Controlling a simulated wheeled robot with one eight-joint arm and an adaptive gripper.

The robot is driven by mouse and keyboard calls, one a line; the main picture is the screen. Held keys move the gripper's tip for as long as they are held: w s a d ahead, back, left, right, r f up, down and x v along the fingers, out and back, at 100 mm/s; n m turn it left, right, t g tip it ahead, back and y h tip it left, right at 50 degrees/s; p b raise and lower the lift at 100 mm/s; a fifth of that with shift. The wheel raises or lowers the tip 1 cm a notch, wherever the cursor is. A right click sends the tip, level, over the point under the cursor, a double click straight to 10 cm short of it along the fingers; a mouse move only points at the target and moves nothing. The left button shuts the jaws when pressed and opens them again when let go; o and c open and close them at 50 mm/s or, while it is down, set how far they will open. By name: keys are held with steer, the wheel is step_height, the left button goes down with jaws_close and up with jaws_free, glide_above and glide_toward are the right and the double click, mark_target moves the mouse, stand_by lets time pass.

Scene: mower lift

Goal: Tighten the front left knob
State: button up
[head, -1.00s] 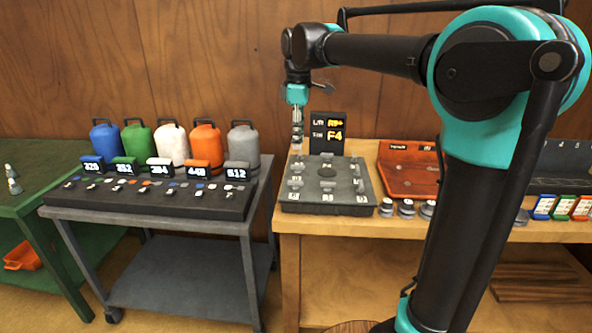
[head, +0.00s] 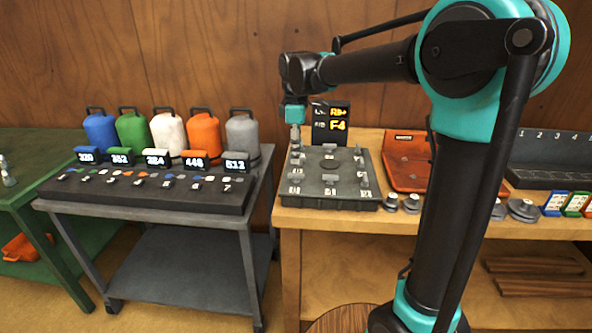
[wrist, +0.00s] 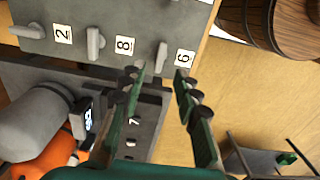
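A dark grey panel (head: 347,200) with several grey lever knobs lies on the wooden bench. Its front left knob (head: 294,188) is at the near left corner. In the wrist view the panel (wrist: 75,45) fills the top, with labels 2, 8 and 6; the knob beside 6 (wrist: 161,56) seems to be that front left one. My gripper (head: 295,142) hangs over the panel's left side in the head view. In the wrist view my gripper (wrist: 160,72) is open, its green-and-black fingers apart and empty. The knob beside 6 appears just beyond the fingertips; I see no contact.
A small display (head: 331,121) stands behind the panel. A red tray (head: 404,165) and loose round weights (head: 411,203) lie to the right. A dark cart (head: 150,215) with coloured canisters stands left of the bench. A wooden barrel (wrist: 270,25) is beside the bench.

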mark_target(296, 176)
step_height(296, 176, down, 6)
steer(key=shift+f, duration=0.25)
jaws_close()
stand_by(0.3)
